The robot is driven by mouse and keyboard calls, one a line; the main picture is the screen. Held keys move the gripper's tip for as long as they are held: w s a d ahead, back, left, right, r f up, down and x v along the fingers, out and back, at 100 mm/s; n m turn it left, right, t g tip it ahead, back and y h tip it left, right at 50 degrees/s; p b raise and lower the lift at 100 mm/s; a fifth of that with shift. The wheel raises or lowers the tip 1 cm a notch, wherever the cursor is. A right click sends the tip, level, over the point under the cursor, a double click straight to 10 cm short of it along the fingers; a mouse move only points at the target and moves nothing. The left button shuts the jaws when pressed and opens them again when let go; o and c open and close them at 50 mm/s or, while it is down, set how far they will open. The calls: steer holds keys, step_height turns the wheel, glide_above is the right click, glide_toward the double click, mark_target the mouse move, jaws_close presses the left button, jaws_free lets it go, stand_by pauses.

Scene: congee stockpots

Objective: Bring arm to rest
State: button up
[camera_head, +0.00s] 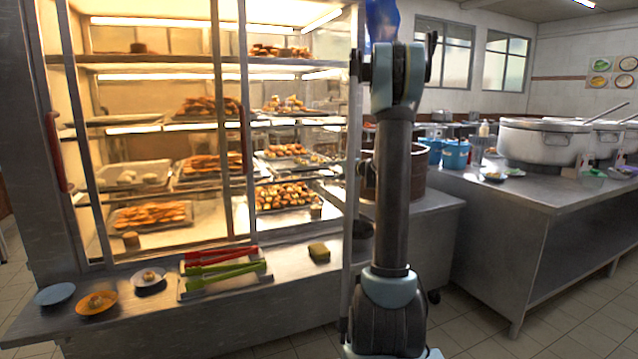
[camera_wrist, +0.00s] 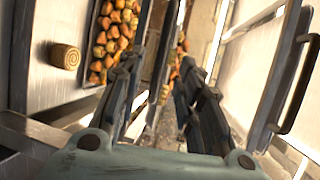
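My arm stands upright in front of the right end of the lit glass food cabinet (camera_head: 230,130) in the head view. My gripper (camera_wrist: 160,72) shows in the wrist view with its two dark fingers apart and nothing held between them. I cannot make out the gripper clearly in the head view. In the wrist view, the fingers point toward a tray of small browned pastries (camera_wrist: 115,40) and a metal frame edge. A round beige piece (camera_wrist: 65,56) lies to the left of that tray. A panel with a dark handle (camera_wrist: 299,85) is at the right.
Plates, red tongs (camera_head: 220,255), green tongs (camera_head: 225,275) and a sponge (camera_head: 319,252) lie on the ledge before the cabinet. Right of my arm are a counter (camera_head: 560,188) with large pots (camera_head: 543,142) and blue containers (camera_head: 455,154). Tiled floor is open at lower right.

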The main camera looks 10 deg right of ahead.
steer(key=s+a+f+n+g+h, duration=0.2)
steer(key=s+a+n+g, duration=0.1)
steer(key=s, duration=1)
steer(key=s+a+f+n+g+h, duration=0.1)
steer(key=s+a+f+n+g, duration=0.2)
steer(key=s, duration=1.1)
steer(key=s+d+f+n+g+h, duration=0.1)
steer(key=s+f, duration=0.3)
steer(key=s, duration=0.5)
steer(key=s+d+f+n+g+h, duration=0.1)
steer(key=s+d+f+h, duration=0.3)
steer(key=s, duration=0.6)
steer(key=s+d+f+n+g+h, duration=0.1)
steer(key=s+d+f+n+h, duration=0.1)
steer(key=s+f, duration=0.3)
steer(key=s+d, duration=0.1)
steer(key=s, duration=0.3)
steer(key=shift+s+d+n+g, duration=0.25)
steer(key=shift+s+n+g, duration=0.05)
steer(key=shift+n+g, duration=0.1)
steer(key=shift+f, duration=0.1)
steer(key=shift+w+f, duration=0.2)
steer(key=shift+w, duration=0.3)
